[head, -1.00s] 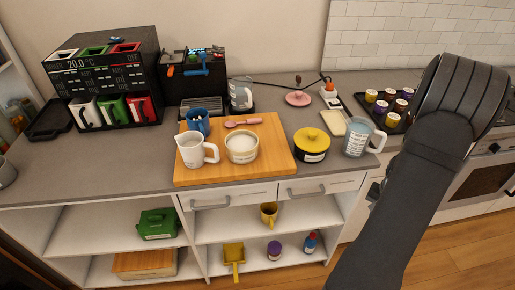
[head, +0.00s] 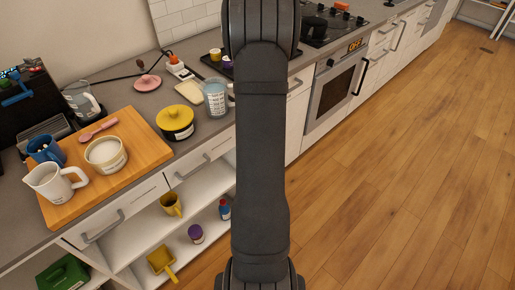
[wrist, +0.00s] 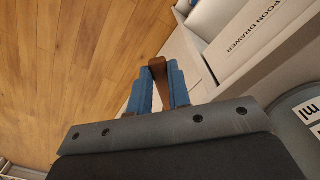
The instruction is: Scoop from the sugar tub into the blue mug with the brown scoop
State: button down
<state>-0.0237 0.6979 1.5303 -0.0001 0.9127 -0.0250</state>
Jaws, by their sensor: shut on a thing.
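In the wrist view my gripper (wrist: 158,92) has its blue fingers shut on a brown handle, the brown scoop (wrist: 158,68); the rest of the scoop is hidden. The gripper is out of sight in the head view, where my dark arm fills the middle. An open cream tub (head: 105,154) with white contents, which looks like the sugar tub, stands on a wooden board at the left. The blue mug (head: 45,151) stands behind and left of it. The gripper is apart from both.
A white jug (head: 52,182) stands in front of the blue mug on the board (head: 140,155). A pink spoon (head: 98,129) lies behind the tub. The wrist view shows a panel labelled SPOON DRAWER (wrist: 250,40).

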jog(key=w+a+r+n, duration=0.1)
jog(key=w+a+r, duration=0.25)
jog(key=r, duration=0.65)
jog(key=w+a+r, duration=0.2)
jog(key=a+r, duration=0.2)
jog(key=r, duration=0.5)
jog(key=s+a+r, duration=0.1)
jog(key=s+a, duration=0.6)
jog(key=a, duration=0.4)
jog(key=s+a, duration=0.6)
jog(key=a, duration=0.5)
jog(key=s+a+r+g, duration=0.1)
jog(key=s+a+g, duration=0.2)
jog(key=s+a, duration=0.4)
jog(key=s+a+m+g, duration=0.1)
jog(key=s+a+g, duration=0.1)
jog(key=s+a, duration=0.5)
jog(key=shift+s+r+m+g, duration=0.3)
jog(key=shift+s+r+g, duration=0.1)
jog(key=shift+s, duration=1.9)
